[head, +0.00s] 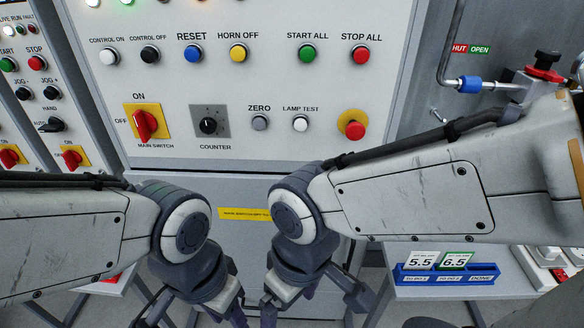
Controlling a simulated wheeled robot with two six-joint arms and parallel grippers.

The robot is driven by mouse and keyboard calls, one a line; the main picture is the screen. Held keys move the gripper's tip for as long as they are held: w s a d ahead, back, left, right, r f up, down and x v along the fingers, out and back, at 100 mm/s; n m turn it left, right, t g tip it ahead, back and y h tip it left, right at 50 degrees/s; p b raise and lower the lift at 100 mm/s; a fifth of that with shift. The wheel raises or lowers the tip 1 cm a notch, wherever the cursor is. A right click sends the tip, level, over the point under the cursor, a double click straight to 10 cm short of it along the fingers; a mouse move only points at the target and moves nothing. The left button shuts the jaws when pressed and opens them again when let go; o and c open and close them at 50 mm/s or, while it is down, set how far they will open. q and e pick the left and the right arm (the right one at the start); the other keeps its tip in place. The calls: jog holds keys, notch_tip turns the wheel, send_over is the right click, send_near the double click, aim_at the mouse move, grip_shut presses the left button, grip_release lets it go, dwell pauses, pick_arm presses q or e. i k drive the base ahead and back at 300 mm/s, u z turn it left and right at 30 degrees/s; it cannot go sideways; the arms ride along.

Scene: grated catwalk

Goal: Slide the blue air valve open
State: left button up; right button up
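The blue air valve (470,85) is a short blue sleeve on a thin metal pipe at the upper right. A red label ending in "HUT" (459,48) and a green "OPEN" label (480,49) are on the wall above it. The sleeve sits below and between these labels. My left gripper (200,310) and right gripper (308,304) hang low at the bottom middle, pointing down, well away from the valve. Their fingertips are partly cut off by the picture edge, so their opening is unclear. No held object shows.
A panel of buttons and a red-yellow main switch (146,124) fills the middle. A red-handled valve (546,73) is right of the blue sleeve. My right forearm passes just below the pipe. A side table holds a blue card tray (410,278).

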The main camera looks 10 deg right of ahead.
aim_at(472, 85)
jog(key=z, duration=1.4)
